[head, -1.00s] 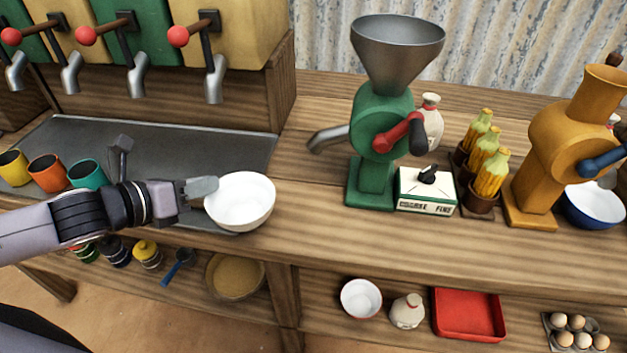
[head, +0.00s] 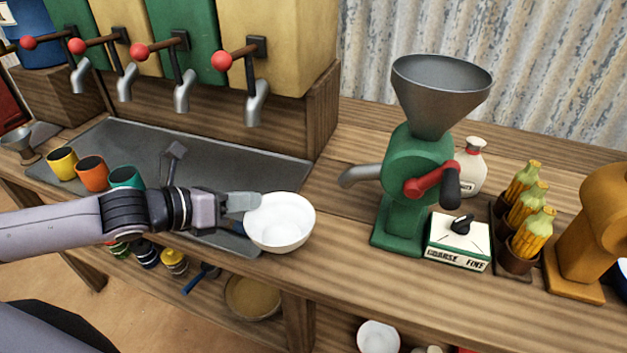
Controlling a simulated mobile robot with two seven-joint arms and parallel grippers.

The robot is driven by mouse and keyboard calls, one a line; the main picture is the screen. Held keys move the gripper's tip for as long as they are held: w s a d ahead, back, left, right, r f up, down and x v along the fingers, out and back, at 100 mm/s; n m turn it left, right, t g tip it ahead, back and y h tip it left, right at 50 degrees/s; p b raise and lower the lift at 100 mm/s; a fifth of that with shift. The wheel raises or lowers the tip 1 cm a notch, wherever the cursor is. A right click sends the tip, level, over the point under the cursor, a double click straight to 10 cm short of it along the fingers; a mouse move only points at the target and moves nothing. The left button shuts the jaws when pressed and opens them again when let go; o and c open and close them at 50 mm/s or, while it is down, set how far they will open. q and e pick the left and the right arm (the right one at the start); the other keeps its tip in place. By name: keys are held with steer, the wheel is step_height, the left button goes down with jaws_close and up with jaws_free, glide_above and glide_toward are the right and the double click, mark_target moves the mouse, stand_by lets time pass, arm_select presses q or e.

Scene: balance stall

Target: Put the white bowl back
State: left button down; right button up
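The white bowl (head: 284,228) is upright at the front of the wooden counter, by the right end of the grey metal drip tray (head: 262,165). My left gripper (head: 250,207) reaches in from the left and is shut on the bowl's left rim. One pale finger shows over the rim; the other is mostly hidden. I cannot tell whether the bowl rests on the counter or is held just above it. My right gripper is not in view.
A green grinder (head: 412,190) with a metal hopper stands right of the bowl, beside a coarse/fine box (head: 458,243). Yellow, orange and teal cups (head: 93,173) stand on the tray under the taps. Another white bowl (head: 379,338) sits on the lower shelf. Bare counter lies between bowl and grinder.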

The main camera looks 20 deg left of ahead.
arm_select(q)
steer(key=x, duration=0.5)
steer(key=r+p+x, duration=0.1)
steer(key=x, duration=0.3)
steer(key=r+p+x, duration=0.1)
steer(key=x, duration=0.4)
steer(key=shift+w+d, duration=0.5)
steer(key=shift+w, duration=0.1)
steer(key=shift+f+b, duration=0.15)
steer(key=shift+b, duration=0.15)
steer(key=c, duration=1.3)
jaws_free()
steer(key=shift+c, duration=0.2)
